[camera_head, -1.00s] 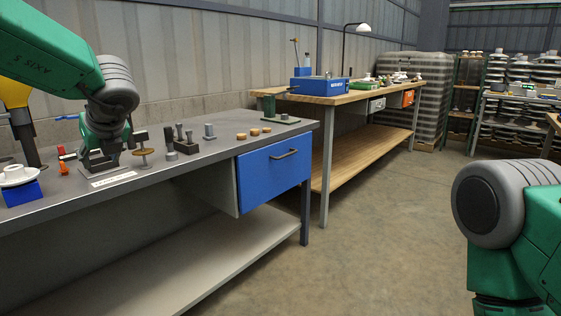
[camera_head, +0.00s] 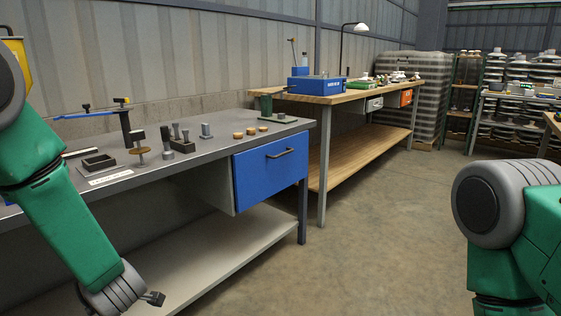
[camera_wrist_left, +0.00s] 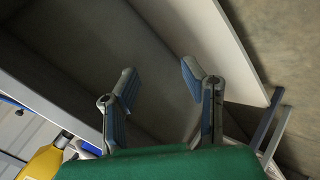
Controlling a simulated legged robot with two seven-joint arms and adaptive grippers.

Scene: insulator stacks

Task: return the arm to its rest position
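My left arm (camera_head: 70,225), green with grey joints, hangs down in front of the grey workbench in the head view. Its wrist is at the bottom edge of that view, with only a small dark part of the gripper showing. In the left wrist view my left gripper (camera_wrist_left: 160,75) has its two blue-grey fingers apart with nothing between them. My right arm (camera_head: 515,230) is bent at the right edge of the head view; its gripper is out of view.
The grey workbench (camera_head: 215,156) carries a black fixture (camera_head: 98,162), small grey posts and several orange-brown discs. Its blue drawer (camera_head: 270,172) and lower shelf (camera_head: 225,245) are close to my left arm. A wooden bench (camera_head: 345,98) stands beyond. The floor between my arms is clear.

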